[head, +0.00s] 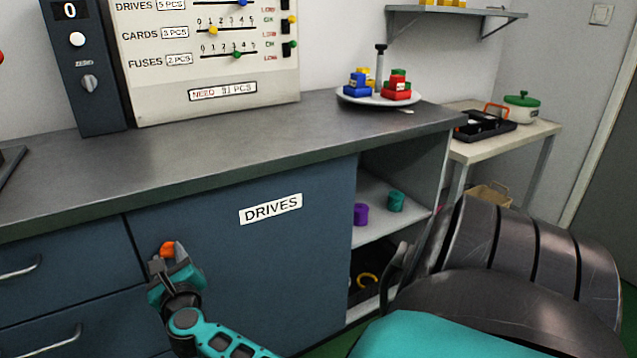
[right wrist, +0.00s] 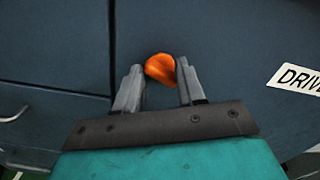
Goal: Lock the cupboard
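The cupboard (head: 270,260) has a dark blue front panel with a white DRIVES label (head: 270,208). An orange knob (head: 168,249) sits near the panel's left edge; it also shows in the right wrist view (right wrist: 160,68). My right gripper (head: 170,262) is at the knob. In the right wrist view its two grey fingers (right wrist: 160,82) are apart, one on each side of the knob. The right finger looks very close to it, and a small gap shows at the left finger. Contact is unclear. My left gripper is not in view.
Right of the panel, open shelves (head: 372,222) hold a purple piece (head: 361,214) and a teal piece (head: 396,201). Drawers (head: 60,262) with metal handles lie to the left. On the counter (head: 200,160) stand a gauge board (head: 215,100) and a plate of coloured blocks (head: 352,97).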

